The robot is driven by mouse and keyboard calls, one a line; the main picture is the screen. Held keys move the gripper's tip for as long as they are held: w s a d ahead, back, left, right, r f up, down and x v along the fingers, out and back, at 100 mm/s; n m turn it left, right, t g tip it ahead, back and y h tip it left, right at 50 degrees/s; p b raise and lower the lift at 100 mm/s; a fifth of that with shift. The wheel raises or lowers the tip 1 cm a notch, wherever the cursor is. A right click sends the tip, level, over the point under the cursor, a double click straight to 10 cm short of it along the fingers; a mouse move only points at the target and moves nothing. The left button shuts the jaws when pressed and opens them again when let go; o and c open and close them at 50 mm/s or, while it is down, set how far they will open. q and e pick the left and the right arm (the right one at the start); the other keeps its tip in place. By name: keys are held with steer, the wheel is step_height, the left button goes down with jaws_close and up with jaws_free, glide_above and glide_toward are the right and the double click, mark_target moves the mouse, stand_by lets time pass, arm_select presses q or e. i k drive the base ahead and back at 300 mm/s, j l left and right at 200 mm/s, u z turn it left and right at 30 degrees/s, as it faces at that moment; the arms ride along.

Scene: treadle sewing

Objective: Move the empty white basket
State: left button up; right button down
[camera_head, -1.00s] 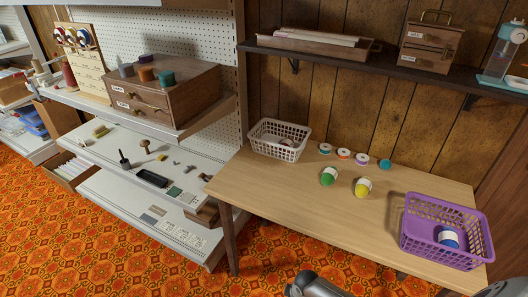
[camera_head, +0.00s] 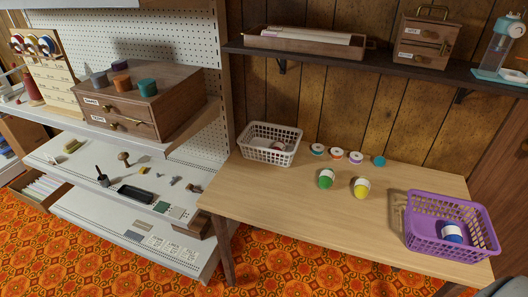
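The white basket (camera_head: 254,151) stands upright at the back left corner of the wooden table (camera_head: 290,218), near the wall. A small round object (camera_head: 278,146) shows inside it, so it does not look empty; what this object is I cannot tell. Neither of my grippers is in view. Only a small dark piece, perhaps of my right arm, shows at the bottom right corner.
A purple basket (camera_head: 412,237) holding a blue-and-white spool (camera_head: 452,232) stands at the table's right. A green spool (camera_head: 326,180), a yellow spool (camera_head: 361,188) and several small spools lie between the baskets. The table's front middle is clear. A wall shelf (camera_head: 350,70) hangs above.

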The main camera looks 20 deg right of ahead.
mark_target(259, 150)
steer(key=i+j+z, duration=0.6)
steer(key=j, duration=0.15)
steer(key=i+j+z, duration=0.15)
steer(key=j+z, duration=0.15)
steer(key=j, duration=0.1)
